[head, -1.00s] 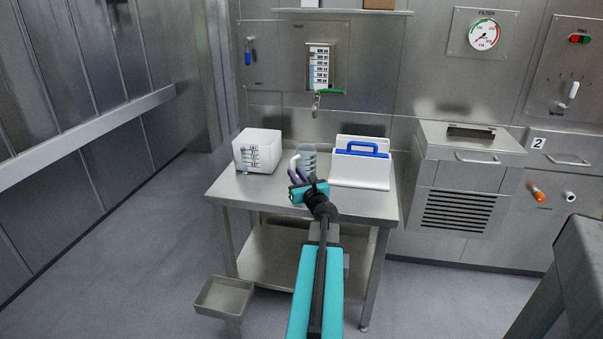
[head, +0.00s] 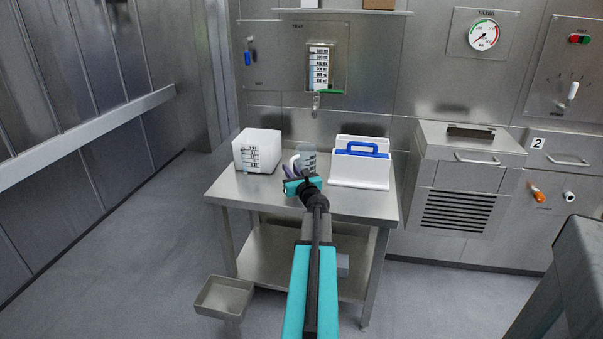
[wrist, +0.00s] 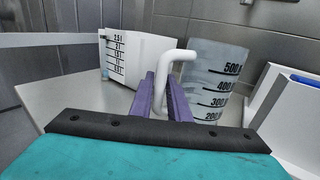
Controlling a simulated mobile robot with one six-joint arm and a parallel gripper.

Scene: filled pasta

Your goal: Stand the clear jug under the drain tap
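The clear jug (head: 306,154) stands on the steel table under the wall tap's area, towards the back. In the wrist view its grey-clear body (wrist: 215,75) shows black marks from 200 to 500, and its white handle (wrist: 181,55) faces me. The drain tap (head: 316,103), with a green lever (head: 330,91), juts from the wall above and behind the jug. My gripper (head: 290,170) is at the handle side of the jug. Its purple fingers (wrist: 164,78) lie on either side of the handle's upright part; whether they press on it is unclear.
A white graduated container (head: 257,151) stands left of the jug on the table (head: 235,190). A white box with a blue handle (head: 361,163) stands close on the right. A small steel tray (head: 224,296) is low at the front left.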

